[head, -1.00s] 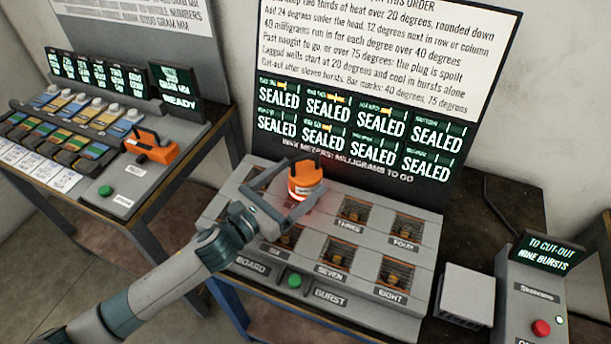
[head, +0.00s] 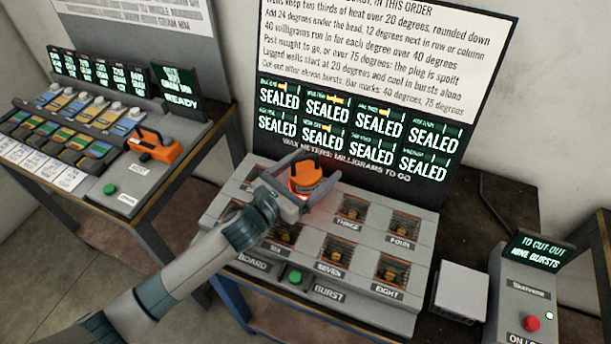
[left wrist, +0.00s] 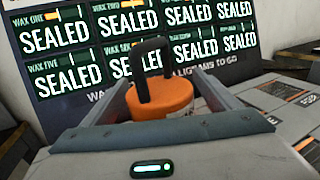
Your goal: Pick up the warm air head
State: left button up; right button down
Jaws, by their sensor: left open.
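The warm air head (head: 306,181) is an orange round body with a black loop handle. It is over the back row of the grey well board (head: 345,290), with a red glow under it. My left gripper (head: 316,168) is open, with its two fingers on either side of the head. In the left wrist view the head's orange top and black handle (left wrist: 157,98) show between the spread fingers. I cannot tell whether the fingers touch it. The gripper and head hide some of the back wells. My right gripper is not in view.
A black panel (head: 350,165) with "SEALED" displays stands close behind the board. A green button (head: 295,278) is on the board's front. A grey box (head: 461,290) and a control box with a red button (head: 531,323) are at right. Another orange tool (head: 158,146) sits on the left table.

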pick_arm(q)
jog(key=shift+w+d, duration=0.4)
jog(key=shift+w, duration=0.05)
jog(key=c, duration=1.7)
